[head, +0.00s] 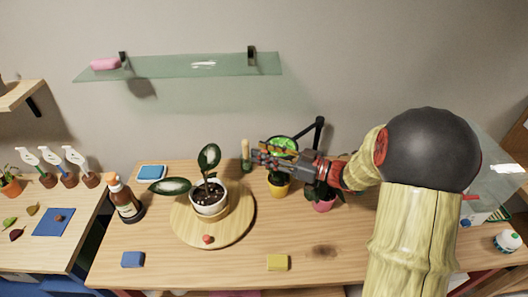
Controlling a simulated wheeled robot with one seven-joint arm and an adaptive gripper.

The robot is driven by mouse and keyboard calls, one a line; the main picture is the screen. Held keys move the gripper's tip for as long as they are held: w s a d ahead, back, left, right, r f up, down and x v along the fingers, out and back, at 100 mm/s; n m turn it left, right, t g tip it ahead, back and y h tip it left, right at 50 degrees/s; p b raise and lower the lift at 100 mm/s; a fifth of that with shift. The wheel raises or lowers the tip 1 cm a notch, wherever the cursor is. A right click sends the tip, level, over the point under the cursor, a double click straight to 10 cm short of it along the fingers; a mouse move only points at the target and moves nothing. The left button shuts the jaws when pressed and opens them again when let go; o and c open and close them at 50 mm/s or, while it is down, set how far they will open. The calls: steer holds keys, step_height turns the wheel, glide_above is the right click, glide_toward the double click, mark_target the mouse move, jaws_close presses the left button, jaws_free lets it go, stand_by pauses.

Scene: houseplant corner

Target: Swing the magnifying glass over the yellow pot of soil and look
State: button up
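The magnifying glass (283,142) has a dark rim and a bright green view in its lens. Its black jointed arm (319,130) rises behind my own arm. The yellow pot (279,190) stands on the table below the lens, its top partly hidden by my gripper. My gripper (257,156) points left, in front of the lower part of the lens and above the yellow pot. I cannot tell whether it touches the rim or whether its fingers are open or shut.
A round wooden board (240,228) holds a white pot (209,198) with a large-leaved plant and a red object (208,239). A pink pot (324,205) stands under my wrist. A brown bottle (124,201) is left, a yellow block (278,262) in front. A glass shelf (180,66) hangs above.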

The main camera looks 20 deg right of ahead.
steer(key=shift+d, duration=0.1)
steer(key=v, duration=1.2)
steer(key=shift+o, duration=0.4)
steer(key=shift+f, duration=0.1)
stand_by(2.0)
